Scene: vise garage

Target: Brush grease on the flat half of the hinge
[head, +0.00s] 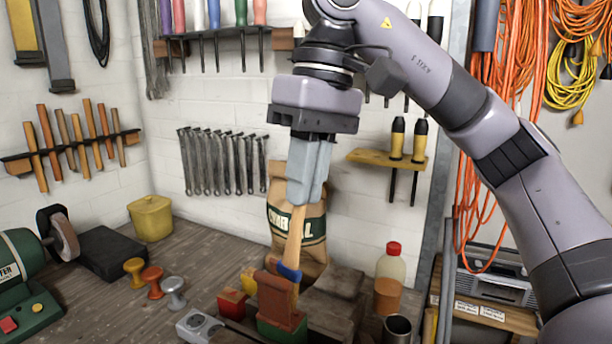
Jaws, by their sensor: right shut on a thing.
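My right gripper (300,202) points down over the bench, shut on the wooden handle of a brush (296,235). The brush hangs nearly upright, with a blue band near its lower end. Its tip is at a rust-brown piece (276,298), which looks like the hinge, with one upright part and a green part below it. Whether the bristles touch it, and which half is the flat one, I cannot tell. A dark block-like body (333,296), perhaps the vise, is just right of it. No grease is clearly visible. My left gripper is not in view.
Red block (232,303) and a socket box (199,327) stand left of the hinge. A bottle with a red cap (393,263) and a metal cup (397,328) stand right. A sack (312,232) is behind. A green grinder (22,270) is far left.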

